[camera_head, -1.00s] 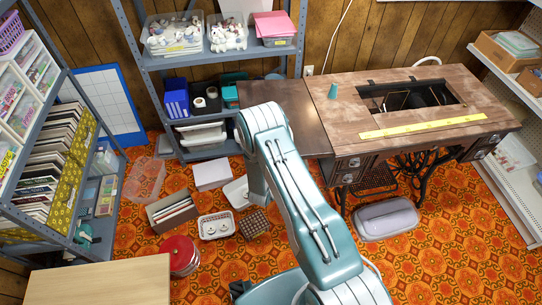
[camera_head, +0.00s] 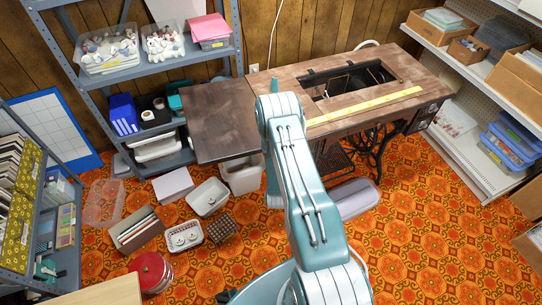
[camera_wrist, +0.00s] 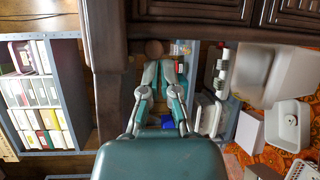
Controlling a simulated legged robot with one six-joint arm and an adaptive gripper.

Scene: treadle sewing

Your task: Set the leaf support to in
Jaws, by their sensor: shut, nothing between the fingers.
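The sewing table (camera_head: 327,108) has a dark side leaf (camera_head: 222,112) standing out level at its left. In the wrist view, dark wood of the table, with carved drawer fronts (camera_wrist: 285,18), crosses the top. A dark wooden bar (camera_wrist: 104,62) runs down from it, left of my gripper. A round brown knob (camera_wrist: 154,48) shows just beyond the fingertips; whether it belongs to the leaf support, or touches the fingers, I cannot tell. My gripper (camera_wrist: 163,66) is shut and empty. In the head view it is hidden behind my arm and the table, and the leaf's underside is hidden.
A grey shelf unit (camera_head: 185,52) with bins stands behind the leaf. A pale bin (camera_head: 241,176) stands below the leaf, with white trays (camera_head: 208,197) and baskets on the floor in front. A grey case (camera_head: 355,200) lies under the table. Patterned floor is open at the right.

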